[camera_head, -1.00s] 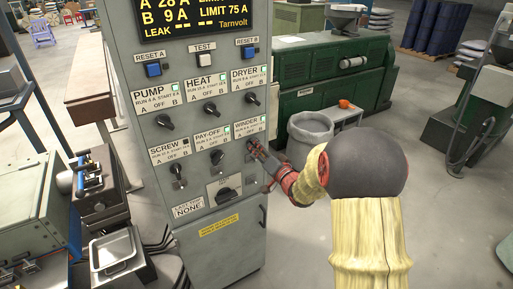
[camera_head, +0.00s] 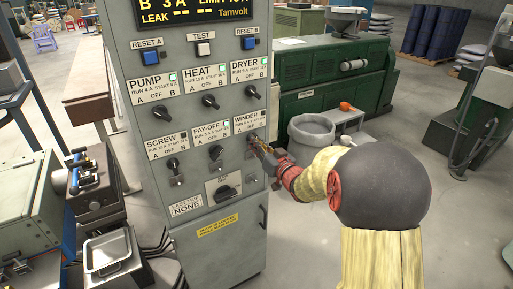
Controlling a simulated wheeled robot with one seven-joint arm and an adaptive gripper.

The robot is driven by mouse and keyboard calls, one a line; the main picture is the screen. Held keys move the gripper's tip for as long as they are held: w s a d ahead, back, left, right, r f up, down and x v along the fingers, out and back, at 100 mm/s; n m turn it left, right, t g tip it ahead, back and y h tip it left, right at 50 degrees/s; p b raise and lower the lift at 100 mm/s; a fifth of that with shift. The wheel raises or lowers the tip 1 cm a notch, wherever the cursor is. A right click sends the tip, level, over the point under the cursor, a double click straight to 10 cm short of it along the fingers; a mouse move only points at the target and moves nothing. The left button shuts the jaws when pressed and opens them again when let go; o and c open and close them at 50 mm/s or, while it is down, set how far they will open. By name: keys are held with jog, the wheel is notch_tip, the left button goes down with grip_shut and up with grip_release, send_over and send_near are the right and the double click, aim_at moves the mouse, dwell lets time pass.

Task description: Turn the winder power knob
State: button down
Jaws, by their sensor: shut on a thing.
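The winder power knob (camera_head: 251,138) is on the right side of the grey control cabinet (camera_head: 165,215), under the WINDER label (camera_head: 249,123) marked A, OFF and B. My gripper (camera_head: 256,143) reaches in from the right and is shut on the knob. Its fingers cover most of the knob, so which mark it points to cannot be told. The small lamp (camera_head: 263,112) on the WINDER label is dark. The display (camera_head: 198,10) at the top reads B 3 A.
Dark knobs for pay-off (camera_head: 215,153), screw (camera_head: 173,164) and dryer (camera_head: 249,92) sit close around the winder knob. A larger switch (camera_head: 227,191) is below. A grey bin (camera_head: 311,135) and green machine (camera_head: 335,85) stand behind my arm. Open floor lies to the right.

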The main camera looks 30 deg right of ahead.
jog(key=shift+n+b, duration=0.55)
jog(key=shift+n, duration=0.25)
jog(key=c, duration=1.9)
grip_release()
jog(key=shift+o, duration=0.3)
jog(key=s, duration=1.2)
jog(key=shift+d, duration=0.2)
